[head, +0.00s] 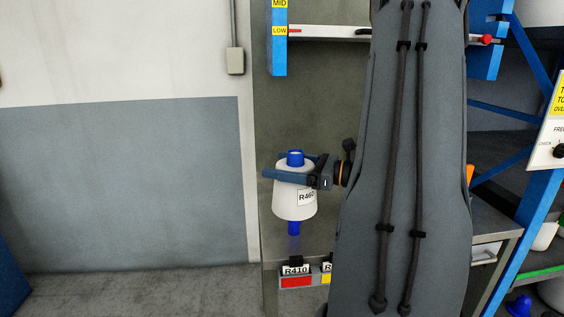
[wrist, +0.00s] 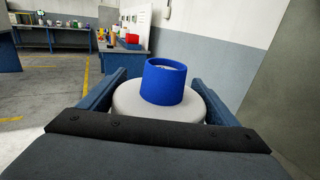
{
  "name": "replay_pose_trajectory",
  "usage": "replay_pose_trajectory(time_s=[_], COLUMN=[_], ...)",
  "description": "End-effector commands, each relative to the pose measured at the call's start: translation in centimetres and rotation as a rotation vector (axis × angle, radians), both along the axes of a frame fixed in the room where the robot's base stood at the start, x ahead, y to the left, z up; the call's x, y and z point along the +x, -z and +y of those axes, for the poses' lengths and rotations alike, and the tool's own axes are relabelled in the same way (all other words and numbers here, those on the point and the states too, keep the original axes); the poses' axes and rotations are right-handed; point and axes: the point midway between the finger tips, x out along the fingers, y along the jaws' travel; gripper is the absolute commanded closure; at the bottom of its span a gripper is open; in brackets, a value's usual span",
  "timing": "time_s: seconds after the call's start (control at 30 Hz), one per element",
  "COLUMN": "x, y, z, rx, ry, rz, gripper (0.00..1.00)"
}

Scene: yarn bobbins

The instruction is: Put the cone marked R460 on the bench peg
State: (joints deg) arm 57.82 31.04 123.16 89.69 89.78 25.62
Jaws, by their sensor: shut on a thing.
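The cone marked R460 (head: 293,203) is white with a blue tube end at top and bottom and a label on its side. My gripper (head: 290,175) is shut on this cone, its blue-grey fingers around the upper part. The cone hangs upright in the air, above the grey floor. In the wrist view the cone's white top (wrist: 155,104) and blue tube end (wrist: 165,82) show between the two fingers of my gripper (wrist: 160,105). I cannot make out the bench peg in either view.
Low in the head view a label R410 stands above a red plate (head: 296,282), with a second label partly hidden by my arm. A blue rack frame (head: 535,205) and a grey bench (head: 490,225) stand at right. Far benches (wrist: 55,38) show in the wrist view. Floor at left is clear.

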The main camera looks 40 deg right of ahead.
Motion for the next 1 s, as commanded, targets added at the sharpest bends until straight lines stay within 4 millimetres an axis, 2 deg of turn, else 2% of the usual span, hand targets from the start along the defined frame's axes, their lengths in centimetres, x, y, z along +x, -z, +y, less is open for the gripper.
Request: replay_pose_trajectory(time_s=[0.5, 1.0], x=[-0.07, 0.02], y=[-0.18, 0.52], z=[-0.04, -0.01], rx=[0.002, -0.001], ry=[-0.001, 0.000], rz=[-0.001, -0.003], gripper=[0.79, 0.79])
